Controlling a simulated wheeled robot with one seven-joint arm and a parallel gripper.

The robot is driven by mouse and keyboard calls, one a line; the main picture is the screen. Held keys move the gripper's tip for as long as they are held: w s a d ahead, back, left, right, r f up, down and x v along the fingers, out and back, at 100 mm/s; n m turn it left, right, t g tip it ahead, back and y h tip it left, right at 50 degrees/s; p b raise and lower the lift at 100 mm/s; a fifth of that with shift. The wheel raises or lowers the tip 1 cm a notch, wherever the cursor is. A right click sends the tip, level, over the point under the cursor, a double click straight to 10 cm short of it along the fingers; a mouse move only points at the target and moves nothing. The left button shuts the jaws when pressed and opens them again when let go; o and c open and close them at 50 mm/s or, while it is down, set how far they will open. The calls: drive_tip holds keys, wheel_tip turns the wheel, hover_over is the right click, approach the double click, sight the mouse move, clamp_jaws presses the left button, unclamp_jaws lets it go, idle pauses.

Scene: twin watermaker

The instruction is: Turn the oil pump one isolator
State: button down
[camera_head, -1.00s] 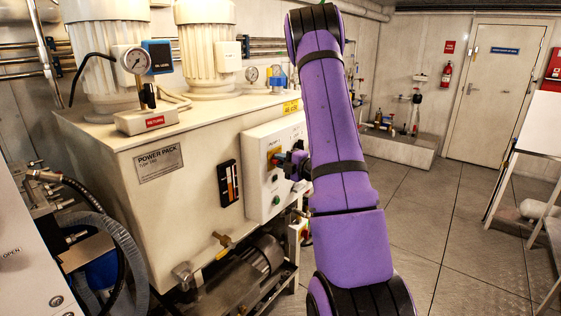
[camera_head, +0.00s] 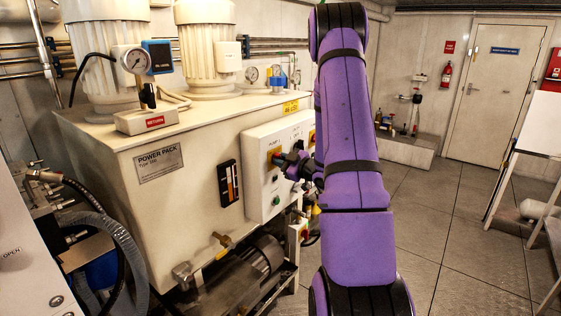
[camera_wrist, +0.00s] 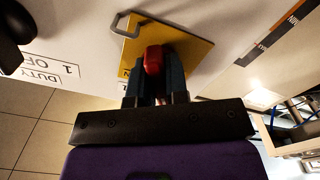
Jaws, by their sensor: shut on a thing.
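The oil pump one isolator shows in the wrist view as a red knob (camera_wrist: 153,60) on a yellow plate (camera_wrist: 190,52) with a metal hasp at its edge. My gripper (camera_wrist: 153,72) is shut on the red knob, one finger on each side. In the head view the yellow plate (camera_head: 274,153) is on the white control box (camera_head: 262,183), and my gripper (camera_head: 284,163) meets it from the right. The knob's exact angle is hard to tell because the fingers cover much of it.
A second yellow plate (camera_head: 312,136) is farther right on the box, partly behind my arm. A green button (camera_head: 276,200) is below. The power pack tank (camera_head: 180,210) stands left, with a pump motor (camera_head: 262,254) beneath. Open floor (camera_head: 450,250) lies to the right.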

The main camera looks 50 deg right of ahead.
drive_tip(key=m, duration=0.6)
drive_tip(key=shift+f+m, duration=0.1)
drive_tip(key=shift+m, duration=0.3)
idle(0.3)
drive_tip(key=c, duration=1.1)
unclamp_jaws()
drive_tip(key=shift+s, duration=0.15)
drive_tip(key=s, duration=0.7)
drive_tip(key=s+d, duration=0.1)
drive_tip(key=s, duration=0.2)
drive_tip(key=shift+s, duration=0.3)
